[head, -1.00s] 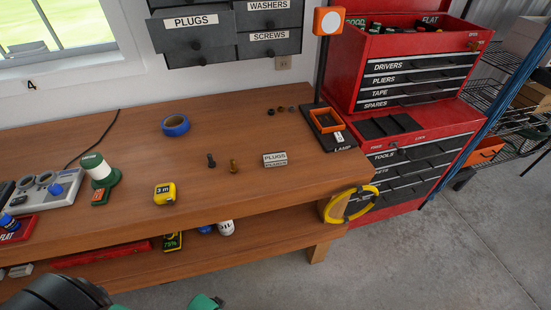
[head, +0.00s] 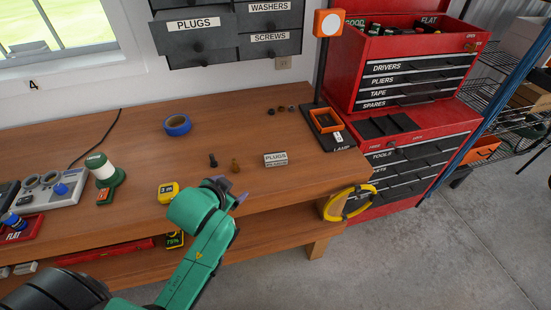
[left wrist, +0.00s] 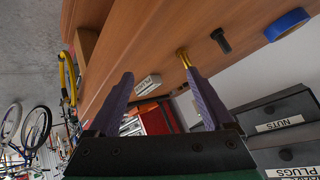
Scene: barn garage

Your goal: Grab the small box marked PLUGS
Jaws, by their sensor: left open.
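The small box marked PLUGS (head: 275,159) is grey with a white label and lies on the wooden workbench (head: 300,128), right of a brass plug (head: 235,166) and a black plug (head: 213,160). My left gripper (head: 233,190) is at the bench's front edge, in front and left of the box, open and apart from it. In the left wrist view the small box (left wrist: 149,84) shows beyond and between the two purple fingers (left wrist: 164,88). The brass plug (left wrist: 184,58) shows there close to the right finger's tip. My right gripper is out of view.
A yellow tape measure (head: 168,192) lies on the bench left of my left gripper. Blue tape (head: 177,125) lies farther back. A lamp (head: 325,120) and red tool chest (head: 400,150) stand right. A wall drawer (head: 197,38) also reads PLUGS. Bench around the box is clear.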

